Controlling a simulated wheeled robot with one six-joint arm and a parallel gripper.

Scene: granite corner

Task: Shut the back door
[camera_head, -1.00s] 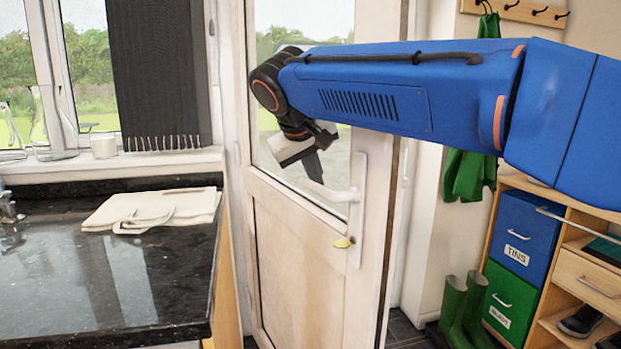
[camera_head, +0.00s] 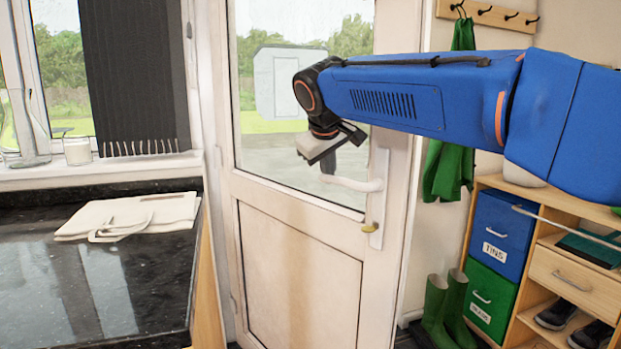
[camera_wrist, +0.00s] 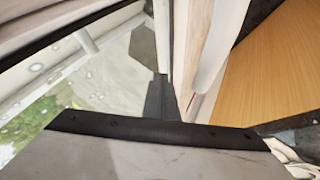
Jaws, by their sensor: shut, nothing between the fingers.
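The back door (camera_head: 300,285) is white, with a large glass pane above and a plain panel below. Its right edge stands close to the frame, and I cannot tell whether it is fully shut. A white lever handle (camera_head: 355,183) sits on its right side, with a brass key or knob (camera_head: 370,227) below. My gripper (camera_head: 328,168) is shut and empty in front of the glass, at the free left end of the handle. I cannot tell whether it touches. In the wrist view, my gripper's dark fingers (camera_wrist: 160,92) are together near the glass and the white door frame strip.
A dark granite worktop (camera_head: 75,290) with a folded cloth bag (camera_head: 130,215) lies left of the door. To the right are green boots (camera_head: 443,308), a wooden shelf unit (camera_head: 530,300) with drawers, and a green garment (camera_head: 448,165) on hooks.

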